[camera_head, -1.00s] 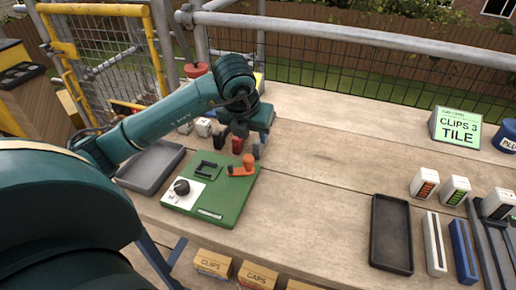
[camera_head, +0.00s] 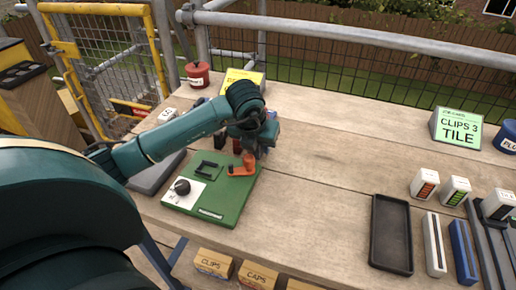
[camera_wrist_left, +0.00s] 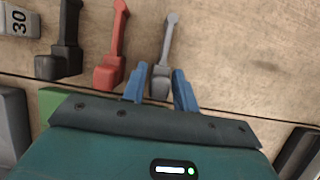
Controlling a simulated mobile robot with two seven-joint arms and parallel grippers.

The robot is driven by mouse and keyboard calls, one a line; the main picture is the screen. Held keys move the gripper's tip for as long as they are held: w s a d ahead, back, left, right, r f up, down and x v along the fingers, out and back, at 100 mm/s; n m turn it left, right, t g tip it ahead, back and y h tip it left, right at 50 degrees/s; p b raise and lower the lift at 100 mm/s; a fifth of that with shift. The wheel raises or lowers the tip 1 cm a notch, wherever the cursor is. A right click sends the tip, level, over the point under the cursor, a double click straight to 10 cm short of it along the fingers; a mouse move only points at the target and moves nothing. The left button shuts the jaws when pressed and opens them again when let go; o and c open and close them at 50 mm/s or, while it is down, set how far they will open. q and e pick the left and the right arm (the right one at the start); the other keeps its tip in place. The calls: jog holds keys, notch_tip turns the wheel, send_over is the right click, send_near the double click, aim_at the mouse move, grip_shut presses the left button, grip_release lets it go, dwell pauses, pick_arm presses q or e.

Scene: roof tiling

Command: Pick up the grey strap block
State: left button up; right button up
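The grey strap block (camera_wrist_left: 165,55) lies on the wooden bench in the left wrist view, with its narrow stem pointing away from my gripper. My left gripper (camera_wrist_left: 160,88) has two blue fingers, open, one on each side of the block's wide end; I see a gap on at least the right side. In the head view my left gripper (camera_head: 256,150) is low over the bench behind the green board and hides the grey block. A red block (camera_wrist_left: 113,50) and a black block (camera_wrist_left: 66,40) of similar shape lie to its left. My right gripper is not in view.
The green board (camera_head: 225,207) carries a dial, a black frame and an orange-red lever (camera_head: 243,168). A grey tray (camera_head: 155,172) is left of it. An empty black tray (camera_head: 391,235) lies at right. The bench's middle is clear.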

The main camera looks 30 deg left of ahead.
pick_arm(q)
grip_shut()
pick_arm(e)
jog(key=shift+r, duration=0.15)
